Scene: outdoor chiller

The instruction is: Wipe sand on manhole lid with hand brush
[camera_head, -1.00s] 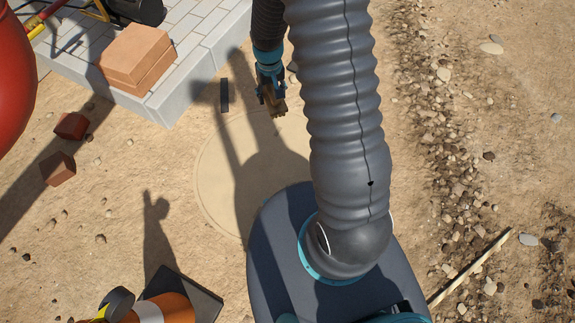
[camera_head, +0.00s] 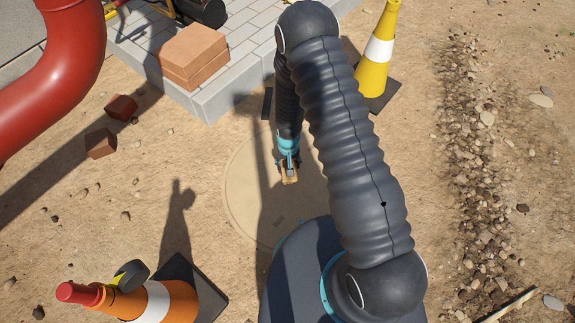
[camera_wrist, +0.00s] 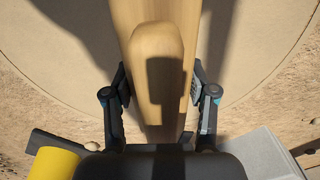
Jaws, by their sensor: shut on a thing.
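The manhole lid (camera_head: 244,190) is a round, sand-coloured disc flush with the ground, partly hidden by my arm and base. It fills much of the wrist view (camera_wrist: 258,60), and shadows cross it. My gripper (camera_wrist: 160,88) is shut on the hand brush (camera_wrist: 158,28), holding its pale wooden body between both fingers. In the head view, the gripper (camera_head: 289,166) points down over the lid, with the brush (camera_head: 290,179) at its tip. The bristles are hidden, so I cannot tell whether they touch the lid.
A paved block (camera_head: 215,98) with stacked bricks (camera_head: 194,55) stands behind the lid. A red pipe (camera_head: 75,60) is at left, with loose bricks (camera_head: 101,143) near it. A yellow cone (camera_head: 378,55) stands behind right, an orange cone (camera_head: 165,298) front left. Gravel lies right.

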